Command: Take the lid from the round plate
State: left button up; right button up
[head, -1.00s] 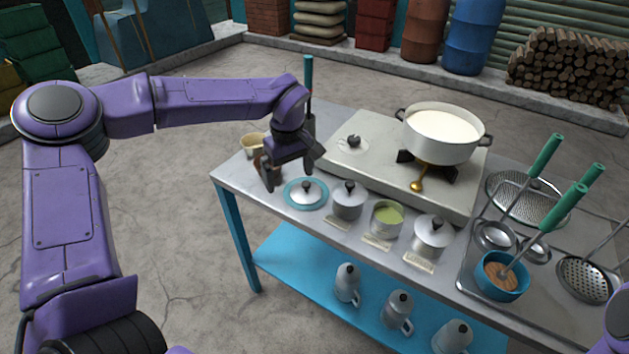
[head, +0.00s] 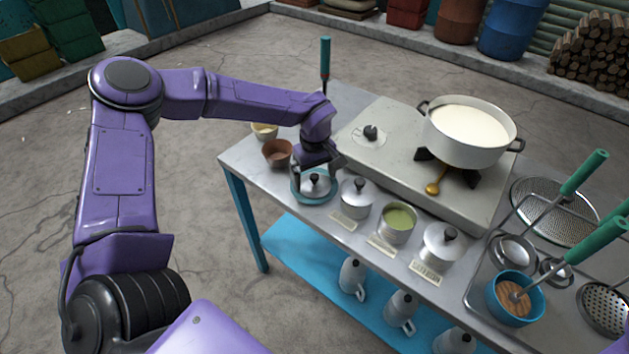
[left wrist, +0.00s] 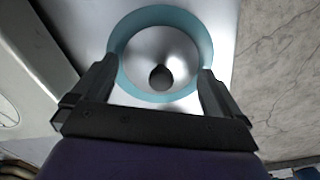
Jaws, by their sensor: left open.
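The silver lid (head: 316,183) with a dark knob lies on the round blue plate (head: 300,197) near the table's left end. In the left wrist view the lid (left wrist: 150,50) sits inside the ring of the plate (left wrist: 205,35), its knob a little below the lid's middle. My left gripper (head: 316,172) is over the plate, pointing down. Its two fingers are spread wide, one on each side of the lid's knob in the left wrist view (left wrist: 160,80). Nothing is held between them. Whether the fingers touch the lid cannot be told. My right gripper is out of view.
Two small bowls (head: 277,153) stand just left of my gripper. Lidded pots (head: 356,200) and an open green-filled pot (head: 398,220) line the front edge. A stove (head: 385,140) bears a large pot of milk (head: 467,135). A tray with strainers and ladles is at right.

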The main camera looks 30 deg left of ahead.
pick_arm(q)
jog(key=shift+f, duration=0.3)
jog(key=shift+s, duration=0.25)
grip_shut()
